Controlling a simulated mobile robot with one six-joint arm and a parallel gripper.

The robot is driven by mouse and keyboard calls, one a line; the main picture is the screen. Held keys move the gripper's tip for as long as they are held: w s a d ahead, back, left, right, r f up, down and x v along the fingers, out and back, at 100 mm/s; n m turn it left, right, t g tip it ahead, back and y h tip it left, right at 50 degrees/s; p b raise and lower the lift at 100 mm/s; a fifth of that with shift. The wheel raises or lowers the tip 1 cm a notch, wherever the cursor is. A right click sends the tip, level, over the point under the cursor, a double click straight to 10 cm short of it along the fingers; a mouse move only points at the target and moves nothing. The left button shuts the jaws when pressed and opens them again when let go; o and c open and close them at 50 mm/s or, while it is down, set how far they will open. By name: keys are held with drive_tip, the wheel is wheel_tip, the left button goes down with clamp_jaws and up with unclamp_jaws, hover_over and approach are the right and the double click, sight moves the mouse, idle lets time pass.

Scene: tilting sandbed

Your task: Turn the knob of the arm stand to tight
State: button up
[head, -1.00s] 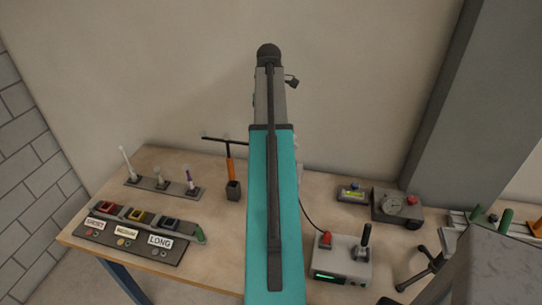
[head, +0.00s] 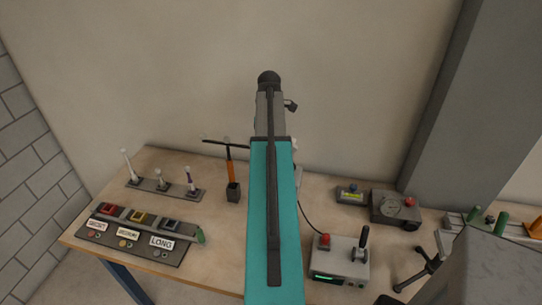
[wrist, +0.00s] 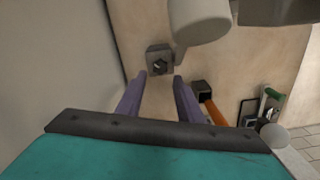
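In the wrist view, a small dark grey block with a black knob (wrist: 159,66) on its face sits beyond my fingertips; it looks like the knob of the arm stand. A pale rounded part (wrist: 200,22) stands just right of it. My gripper (wrist: 159,82) shows two purple fingers spread apart with nothing between them. The knob lies ahead of the gap, apart from the fingers as far as I can tell. Its tight or loose setting is not readable. In the head view, my teal arm hides the gripper and most of the stand; only a pale sliver (head: 298,177) shows.
An orange T-handled tool (head: 231,168) stands in a dark holder left of my arm, close to the right finger in the wrist view. A grey control box (head: 340,262) with a joystick stands right. A labelled tray (head: 135,238) lies left. The wall is behind.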

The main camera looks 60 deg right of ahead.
drive_tip(key=shift+f+p, duration=0.9)
drive_tip(key=shift+f, duration=2.45)
